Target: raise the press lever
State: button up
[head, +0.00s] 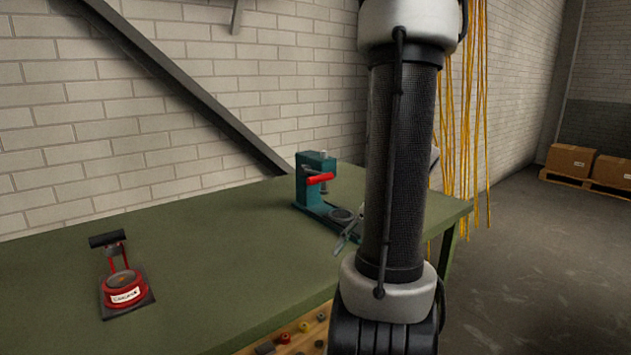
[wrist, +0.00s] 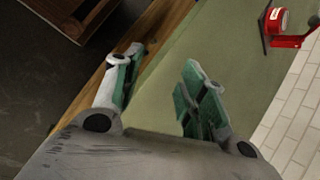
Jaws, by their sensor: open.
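The teal press (head: 315,185) stands upright at the back of the green workbench, with its round plate on the base partly hidden behind my arm. Its red lever handle (head: 320,178) juts forward from the upper part of the press body. My gripper (head: 347,236) is just in front and to the right of the press base, mostly hidden by my own arm. In the wrist view my gripper (wrist: 159,68) is open with nothing between its green-padded fingers, over the bench's front edge. The press is not in the wrist view.
A red labelled device with a black handle (head: 122,284) sits on the left of the green bench (head: 215,265); it also shows in the wrist view (wrist: 278,22). Small coloured knobs (head: 285,338) line the wooden front edge. Yellow strands (head: 470,130) hang behind my arm. The bench's middle is clear.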

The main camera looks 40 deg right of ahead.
aim_at(321, 180)
jog(key=w+d+m+t, duration=0.1)
jog(key=w+d+m+t+y, duration=0.1)
jog(key=w+t, duration=0.1)
jog(key=w+d+f+m+t+y, duration=0.1)
jog(key=w, duration=0.1)
jog(key=shift+w+d+f+t, duration=0.1)
jog(key=shift+d+t, duration=0.05)
jog(key=shift+t, duration=0.25)
jog(key=w+d+t, duration=0.1)
jog(key=w+d+m+t, duration=0.1)
jog(key=w+d+t, duration=0.1)
jog(key=shift+w+r, duration=0.3)
jog(key=shift+r, duration=0.1)
jog(key=w+d+r+n+t+h, duration=0.2)
jog(key=w+d+r+t, duration=0.4)
jog(key=w+r, duration=0.2)
jog(key=x, duration=0.8)
jog(key=shift+a+r, duration=0.3)
jog(key=shift+r, duration=0.05)
grip_shut()
